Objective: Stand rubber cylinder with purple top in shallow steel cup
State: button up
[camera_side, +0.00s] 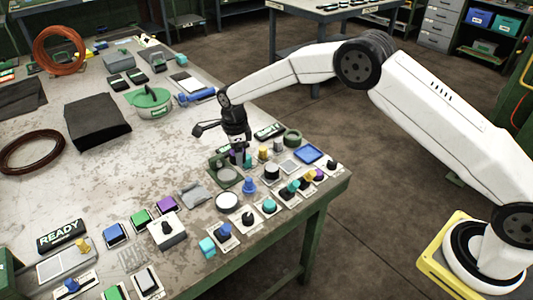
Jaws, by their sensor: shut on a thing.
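My gripper (240,156) points down over the right part of the workbench, shut. A small patch of purple (233,157) shows at its fingers, which fits the purple-topped rubber cylinder; most of it is hidden by the fingers. A round shallow dish with a pale grey inside (228,201), which looks like the steel cup, sits on the bench nearer the camera than my gripper. The cup looks empty. Whether the held cylinder touches anything below is too small to tell.
A green square holder with a round recess (226,176) lies just below my gripper. Several knobs and buttons crowd around, including a blue knob (249,186) and a purple piece (318,174). A green-lidded pot (151,101) stands behind left.

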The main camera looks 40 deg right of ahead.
jog(key=shift+w+a+f, duration=0.1)
jog(key=shift+w+f, duration=0.4)
jog(key=shift+w, duration=0.15)
send_over(227, 174)
jog(key=shift+s+f, duration=0.15)
jog(key=shift+f, duration=1.05)
jog(key=shift+s+f, duration=0.15)
jog(key=shift+f, duration=1)
jog(key=shift+w+a+f, duration=0.1)
jog(key=shift+f, duration=0.05)
jog(key=shift+w+f, duration=0.15)
jog(key=shift+f, duration=1.6)
jog(key=o, duration=1)
